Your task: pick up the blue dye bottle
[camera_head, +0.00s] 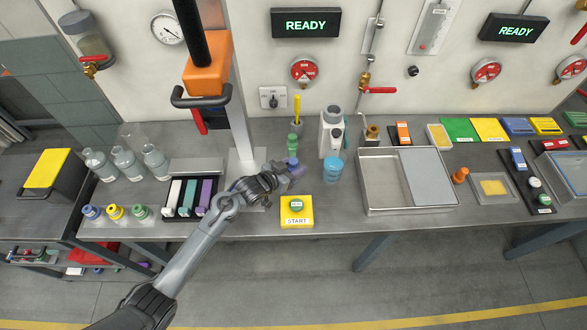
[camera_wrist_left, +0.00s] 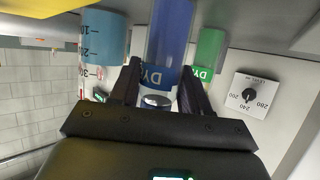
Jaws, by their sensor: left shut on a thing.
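The blue dye bottle (camera_wrist_left: 168,35) is between the two fingers of my left gripper (camera_wrist_left: 160,90) in the left wrist view. The fingers are shut on it near its dark label with "DY" lettering. In the head view the gripper (camera_head: 284,174) is by the table's middle, and the blue bottle (camera_head: 293,162) shows only partly behind it. I cannot tell whether the bottle is clear of the table. A green dye bottle (camera_head: 293,143) stands just behind it and also shows in the wrist view (camera_wrist_left: 208,52). My right gripper is out of view.
A light-blue graduated container (camera_head: 333,170) stands close to the right, with a white pump (camera_head: 332,135) behind it. A yellow START button box (camera_head: 297,212) is in front. A metal tray (camera_head: 378,190) lies further right. A grey post (camera_head: 238,110) rises at the left.

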